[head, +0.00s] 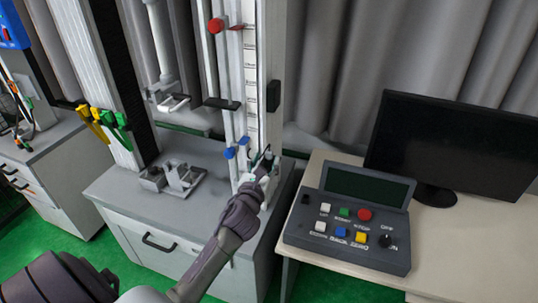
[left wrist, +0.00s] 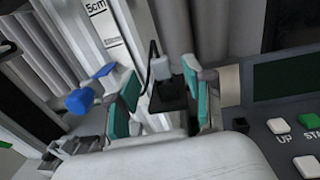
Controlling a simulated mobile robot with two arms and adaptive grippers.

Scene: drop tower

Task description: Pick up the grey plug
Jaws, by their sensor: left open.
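The grey plug (left wrist: 160,68) shows in the left wrist view, small and upright on a black block (left wrist: 168,96), with a dark cable beside it. My left gripper (left wrist: 160,84) is open, with one teal-padded finger on each side of the plug. Gaps show between the plug and both pads, so it is not gripped. In the head view my left gripper (head: 264,166) is at the lower part of the tower's upright, and its fingers mostly hide the plug there. My right gripper is not in view.
The tower (head: 252,75) rises behind my left gripper, with blue knobs (head: 230,153) just left of it. A control box (head: 345,225) with buttons and a monitor (head: 455,145) stand on the desk to the right. A metal bracket (head: 172,178) sits on the cabinet to the left.

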